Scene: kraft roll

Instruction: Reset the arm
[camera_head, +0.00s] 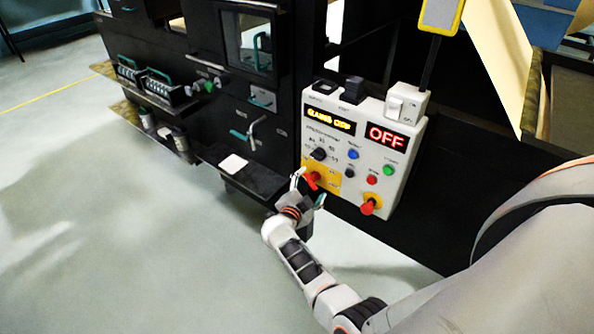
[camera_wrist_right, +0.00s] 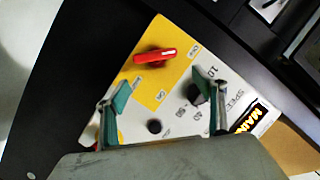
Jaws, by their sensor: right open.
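My right gripper (camera_head: 308,191) is in front of the lower left part of a white control panel (camera_head: 342,125) in the head view. In the right wrist view its two green-padded fingers (camera_wrist_right: 167,108) are spread apart with nothing between them. Beyond the fingertips is a red rotary switch (camera_wrist_right: 155,56) on a yellow plate (camera_wrist_right: 146,88). The gripper partly covers this switch in the head view, and I cannot tell whether it touches the panel. My left gripper is not in view.
The panel bears an OFF display (camera_head: 387,138), several buttons, and a red knob (camera_head: 370,205) at lower right. A black machine (camera_head: 215,110) with green handles stands to the left, with a small black shelf (camera_head: 255,182). Pale floor (camera_head: 130,240) is clear at lower left.

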